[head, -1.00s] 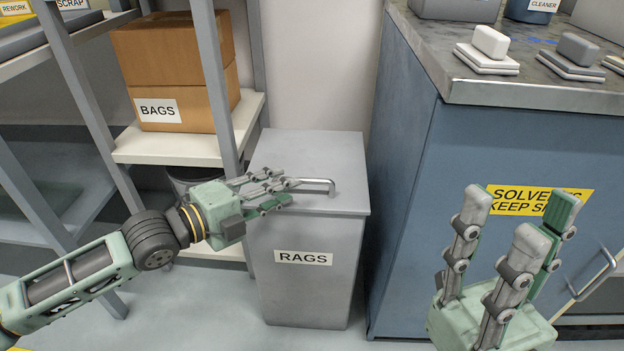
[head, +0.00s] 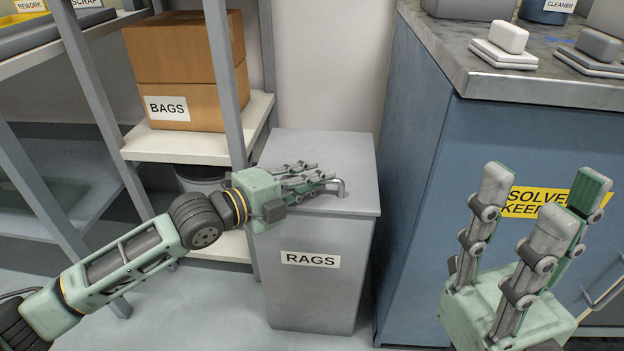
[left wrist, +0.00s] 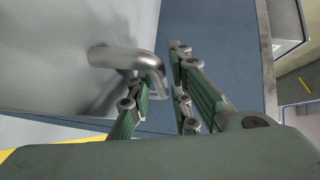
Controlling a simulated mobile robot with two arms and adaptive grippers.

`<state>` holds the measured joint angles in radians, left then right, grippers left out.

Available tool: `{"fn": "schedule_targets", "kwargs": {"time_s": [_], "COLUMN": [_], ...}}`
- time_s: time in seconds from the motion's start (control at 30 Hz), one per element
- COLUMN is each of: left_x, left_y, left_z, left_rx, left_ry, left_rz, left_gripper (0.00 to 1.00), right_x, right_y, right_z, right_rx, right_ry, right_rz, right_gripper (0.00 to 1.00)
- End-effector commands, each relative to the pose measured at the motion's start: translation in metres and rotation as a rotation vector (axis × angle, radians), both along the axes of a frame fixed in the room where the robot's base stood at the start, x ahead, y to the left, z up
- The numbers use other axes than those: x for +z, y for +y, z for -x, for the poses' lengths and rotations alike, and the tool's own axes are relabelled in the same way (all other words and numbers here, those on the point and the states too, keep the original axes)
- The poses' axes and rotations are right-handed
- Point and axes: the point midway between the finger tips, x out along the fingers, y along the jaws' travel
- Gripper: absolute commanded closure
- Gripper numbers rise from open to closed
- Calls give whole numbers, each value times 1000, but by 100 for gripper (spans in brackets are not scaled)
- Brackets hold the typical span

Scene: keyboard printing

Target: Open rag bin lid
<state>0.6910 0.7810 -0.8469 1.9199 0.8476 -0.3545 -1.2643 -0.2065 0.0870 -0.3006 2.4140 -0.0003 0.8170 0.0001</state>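The grey rag bin (head: 319,288) stands on the floor with a "RAGS" label on its front. Its flat lid (head: 330,150) is down. A bent metal handle (head: 340,187) sits at the lid's front; it also shows in the left wrist view (left wrist: 125,58). My left gripper (head: 312,180) is at the handle, its fingers apart on either side of it. The left wrist view shows the handle's bent end between the fingers (left wrist: 157,85); firm contact is not clear. My right gripper (head: 545,198) is open and empty, pointing up before the blue cabinet.
A blue cabinet (head: 500,140) with a steel top stands close to the bin's right. A shelf rack with cardboard boxes (head: 190,65) is at the left, its upright (head: 222,70) close to my left gripper. A grey bucket (head: 200,178) is under the shelf. Floor before the bin is clear.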

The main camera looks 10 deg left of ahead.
Motion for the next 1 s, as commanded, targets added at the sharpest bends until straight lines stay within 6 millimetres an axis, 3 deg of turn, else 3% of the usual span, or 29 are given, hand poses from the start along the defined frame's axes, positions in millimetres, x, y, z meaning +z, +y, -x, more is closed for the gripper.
{"fn": "schedule_targets", "kwargs": {"time_s": [0.17, 1.0], "left_x": [0, 7], "left_y": [0, 0], "left_z": [0, -1], "left_rx": [0, 0], "left_ry": [0, 16], "left_rz": [0, -3], "left_gripper": [100, 100], "right_x": [0, 4], "right_y": [0, -2], "right_z": [0, 3], "right_rx": [0, 0], "right_ry": [-1, 6], "right_rz": [0, -6], "right_gripper": [60, 60]}}
